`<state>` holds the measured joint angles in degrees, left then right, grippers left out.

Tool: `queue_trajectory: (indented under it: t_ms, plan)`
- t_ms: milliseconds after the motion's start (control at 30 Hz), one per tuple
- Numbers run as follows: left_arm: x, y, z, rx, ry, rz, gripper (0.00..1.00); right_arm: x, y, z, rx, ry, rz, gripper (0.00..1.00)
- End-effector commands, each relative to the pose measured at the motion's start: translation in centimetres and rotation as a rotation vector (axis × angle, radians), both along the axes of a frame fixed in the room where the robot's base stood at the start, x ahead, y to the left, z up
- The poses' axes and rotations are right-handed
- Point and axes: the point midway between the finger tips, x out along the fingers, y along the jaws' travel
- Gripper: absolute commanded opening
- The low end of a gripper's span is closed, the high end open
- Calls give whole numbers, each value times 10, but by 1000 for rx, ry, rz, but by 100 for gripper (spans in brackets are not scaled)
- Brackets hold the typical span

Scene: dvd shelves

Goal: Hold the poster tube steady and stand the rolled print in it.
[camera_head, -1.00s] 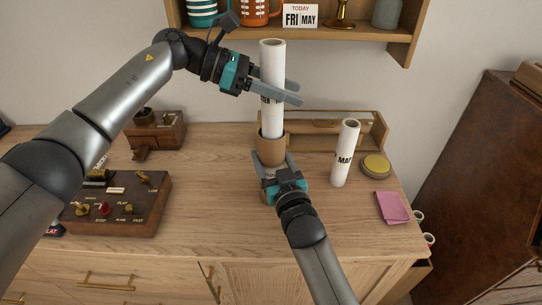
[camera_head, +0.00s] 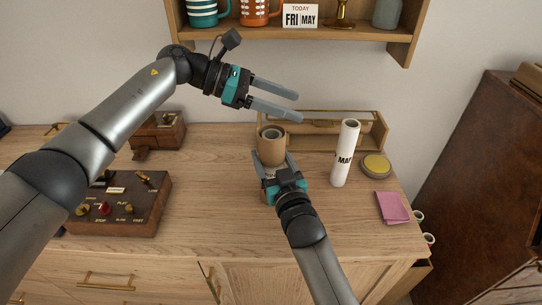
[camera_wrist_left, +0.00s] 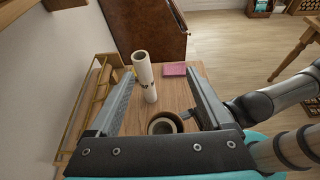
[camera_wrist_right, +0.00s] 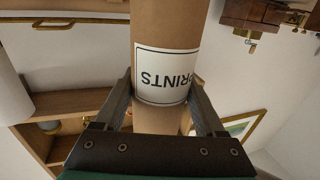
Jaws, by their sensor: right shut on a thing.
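The brown cardboard poster tube (camera_head: 270,153) stands upright on the wooden cabinet top. The rolled print (camera_head: 271,132) is inside it, with its pale upper end showing at the tube's mouth; its lower part is hidden. My left gripper (camera_head: 298,108) is open and empty, above the tube. The left wrist view looks down on the tube's round mouth (camera_wrist_left: 165,124) between its spread fingers.
A white roll marked "MAP" (camera_head: 345,155) stands upright right of the tube. A low wooden rack (camera_head: 345,118) is behind, a switch box (camera_head: 120,205) at left, and a shelf (camera_head: 350,33) above.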

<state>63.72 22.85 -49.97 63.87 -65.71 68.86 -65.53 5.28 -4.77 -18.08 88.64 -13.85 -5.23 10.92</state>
Motion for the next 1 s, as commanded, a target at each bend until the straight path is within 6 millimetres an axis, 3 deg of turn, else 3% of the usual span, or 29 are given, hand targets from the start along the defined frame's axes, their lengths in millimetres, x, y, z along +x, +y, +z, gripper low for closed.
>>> queue_trajectory:
  t_ms: [367,800,1000]
  plan:
    - [0,6,2,1,-1,2,88,0,0,-1,0,1,0,13]
    - [-1,84,35,1,-2,4,88,0,0,-1,0,1,0,13]
    - [-2,106,44,0,0,1,88,0,0,-1,0,1,0,13]
